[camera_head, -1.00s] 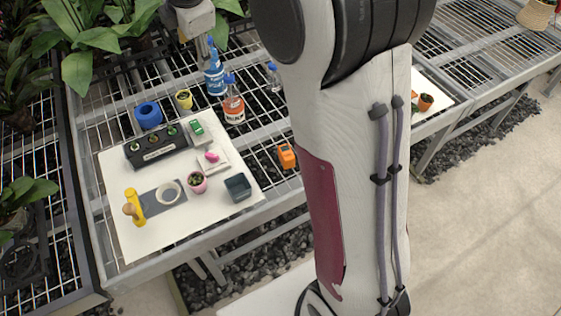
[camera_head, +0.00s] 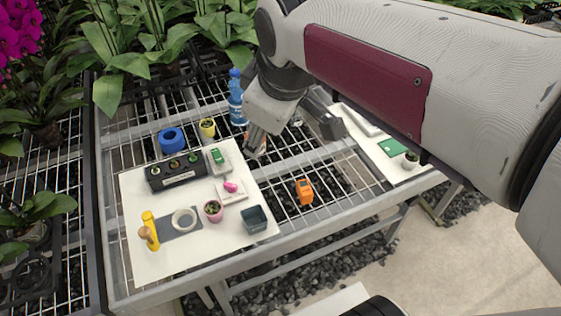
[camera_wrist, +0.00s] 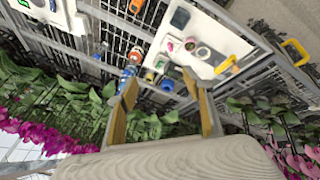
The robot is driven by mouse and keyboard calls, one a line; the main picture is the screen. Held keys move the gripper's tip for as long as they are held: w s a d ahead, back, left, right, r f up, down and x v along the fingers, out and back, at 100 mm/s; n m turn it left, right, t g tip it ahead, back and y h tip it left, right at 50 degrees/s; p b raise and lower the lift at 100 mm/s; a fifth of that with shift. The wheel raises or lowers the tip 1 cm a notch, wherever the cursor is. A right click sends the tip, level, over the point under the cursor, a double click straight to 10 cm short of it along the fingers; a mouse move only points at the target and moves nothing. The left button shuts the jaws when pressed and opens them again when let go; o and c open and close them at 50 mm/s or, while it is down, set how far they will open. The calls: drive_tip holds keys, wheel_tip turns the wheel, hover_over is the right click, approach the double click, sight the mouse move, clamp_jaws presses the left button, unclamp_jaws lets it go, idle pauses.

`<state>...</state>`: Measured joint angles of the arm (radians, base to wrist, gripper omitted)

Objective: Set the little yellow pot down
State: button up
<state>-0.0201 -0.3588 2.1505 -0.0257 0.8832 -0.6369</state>
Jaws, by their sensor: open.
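The little yellow pot (camera_head: 207,127) stands upright at the back of the near bench, just right of a blue ring-shaped pot (camera_head: 172,140). It is small in the wrist view (camera_wrist: 150,75). My gripper (camera_head: 256,148) is to its right, over the bench, and apart from it. In the wrist view the two fingers (camera_wrist: 160,80) are spread wide, with nothing held between them. The gripper hides most of an orange-labelled bottle in the head view.
A blue bottle (camera_head: 236,98) stands close behind my gripper. A black holder (camera_head: 175,172), pink pot (camera_head: 213,210), dark square pot (camera_head: 255,219) and yellow-handled tool (camera_head: 149,230) occupy the white sheet (camera_head: 150,264). An orange device (camera_head: 304,191) lies on the open mesh to the right.

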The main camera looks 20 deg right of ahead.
drive_tip(key=s+f+m, duration=0.5)
drive_tip(key=s+m, duration=0.2)
drive_tip(key=s, duration=0.6)
drive_tip(key=shift+m, duration=0.3)
drive_tip(key=shift+d, duration=0.1)
